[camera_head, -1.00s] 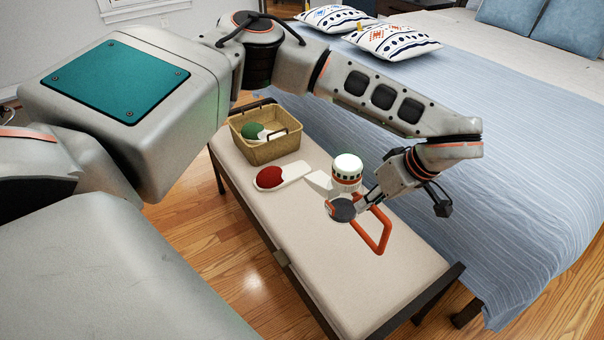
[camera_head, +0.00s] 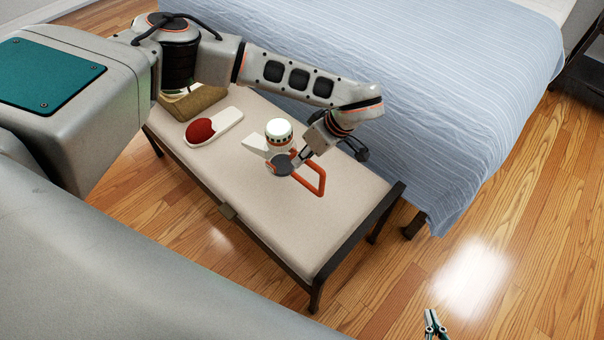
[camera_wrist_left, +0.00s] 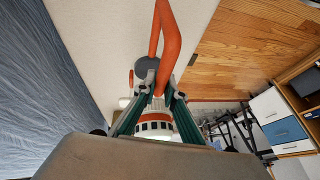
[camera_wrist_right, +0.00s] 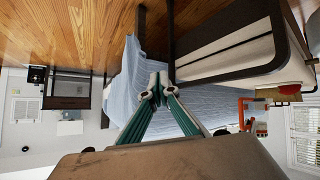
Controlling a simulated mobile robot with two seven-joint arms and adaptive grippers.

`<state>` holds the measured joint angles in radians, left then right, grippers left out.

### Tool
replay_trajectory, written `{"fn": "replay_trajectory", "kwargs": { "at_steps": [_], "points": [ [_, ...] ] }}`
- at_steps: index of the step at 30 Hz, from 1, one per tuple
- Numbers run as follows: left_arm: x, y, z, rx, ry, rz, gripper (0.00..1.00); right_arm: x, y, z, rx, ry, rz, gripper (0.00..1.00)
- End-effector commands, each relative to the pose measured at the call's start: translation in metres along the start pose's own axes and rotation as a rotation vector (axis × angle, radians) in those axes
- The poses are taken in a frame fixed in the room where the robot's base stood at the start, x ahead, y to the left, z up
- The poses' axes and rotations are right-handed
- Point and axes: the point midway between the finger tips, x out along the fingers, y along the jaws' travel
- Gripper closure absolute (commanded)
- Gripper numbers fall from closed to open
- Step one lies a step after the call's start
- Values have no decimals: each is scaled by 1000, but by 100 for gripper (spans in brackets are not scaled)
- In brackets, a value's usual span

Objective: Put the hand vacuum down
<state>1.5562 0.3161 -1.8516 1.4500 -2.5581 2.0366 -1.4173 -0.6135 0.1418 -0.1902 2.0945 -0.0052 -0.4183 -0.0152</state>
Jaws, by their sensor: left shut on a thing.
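The hand vacuum has a white body (camera_head: 279,130) with a dark banded ring, a pale nozzle, a dark grey disc and an orange loop handle (camera_head: 312,180). My left gripper (camera_head: 300,158) is shut on the orange handle, which also shows between its fingers in the left wrist view (camera_wrist_left: 160,60). The vacuum is over the middle of the cream bench top (camera_head: 290,215). I cannot tell for sure whether it touches the bench. My right gripper (camera_head: 430,316) is shut and empty over the wood floor, right of the bench.
A white and red paddle-like thing (camera_head: 228,121) lies on the bench, left of the vacuum. A tan basket (camera_head: 195,103) stands at the far end, partly hidden by my arm. The bed (camera_head: 440,90) is close behind. The near right bench top is clear.

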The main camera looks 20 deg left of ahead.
Motion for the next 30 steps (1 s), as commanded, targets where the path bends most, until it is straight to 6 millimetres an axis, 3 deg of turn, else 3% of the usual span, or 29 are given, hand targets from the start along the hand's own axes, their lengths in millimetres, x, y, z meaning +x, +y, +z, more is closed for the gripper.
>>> {"fn": "replay_trajectory", "kwargs": {
  "at_steps": [1, 6, 14, 22, 30],
  "points": [
    [14, 1, 7, 1, -2, -6, 100, 2, -1, 1, 1, 2, -2, 100],
    [37, 7, 18, 0, -2, -4, 100, 6, 0, -7, -5, 21, -4, 100],
    [47, 11, 22, -2, 0, 2, 100, 7, 2, -14, -15, 35, -5, 100],
    [81, 16, 38, -1, -2, -3, 100, 8, -5, -6, -8, 26, -17, 100],
    [81, 18, 37, -3, 1, 3, 100, 7, -5, -16, -6, 42, -15, 100]
  ]
}}
